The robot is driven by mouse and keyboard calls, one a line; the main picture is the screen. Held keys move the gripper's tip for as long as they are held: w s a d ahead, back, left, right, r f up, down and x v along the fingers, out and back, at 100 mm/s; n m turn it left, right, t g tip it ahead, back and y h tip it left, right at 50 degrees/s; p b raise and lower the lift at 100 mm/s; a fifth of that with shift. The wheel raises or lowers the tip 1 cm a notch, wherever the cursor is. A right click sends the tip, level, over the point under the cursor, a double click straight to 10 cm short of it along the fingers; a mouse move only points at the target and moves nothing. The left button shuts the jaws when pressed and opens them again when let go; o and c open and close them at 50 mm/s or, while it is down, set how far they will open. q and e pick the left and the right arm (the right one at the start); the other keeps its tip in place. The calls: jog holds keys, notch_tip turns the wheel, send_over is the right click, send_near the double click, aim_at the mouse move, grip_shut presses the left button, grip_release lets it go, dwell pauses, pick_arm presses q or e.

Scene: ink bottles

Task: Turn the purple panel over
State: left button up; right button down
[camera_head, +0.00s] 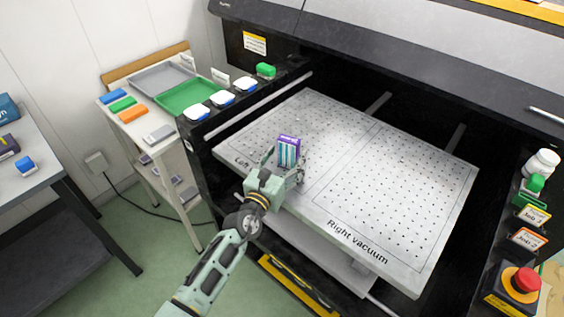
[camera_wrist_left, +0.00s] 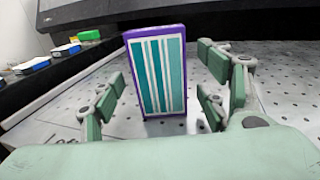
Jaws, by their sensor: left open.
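The purple panel (camera_head: 288,150) stands upright on the left half of the perforated vacuum bed (camera_head: 395,203). It has a purple rim and a face with teal and white stripes, which also shows in the left wrist view (camera_wrist_left: 158,75). My left gripper (camera_head: 283,168) is open just in front of the panel. In the left wrist view the fingers of the left gripper (camera_wrist_left: 160,92) are spread on both sides of the panel, with a gap visible on each side. The panel's back face is hidden. My right gripper is not in view.
Left of the bed, a side table carries a grey tray (camera_head: 160,79), a green tray (camera_head: 186,95) and small coloured blocks. White-and-blue items and a green block (camera_head: 265,70) line the printer's left ledge. A red emergency button (camera_head: 526,280) sits at right. The bed's right half is clear.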

pick_arm(q)
jog(key=v, duration=2)
dwell(0.9)
dwell(1.0)
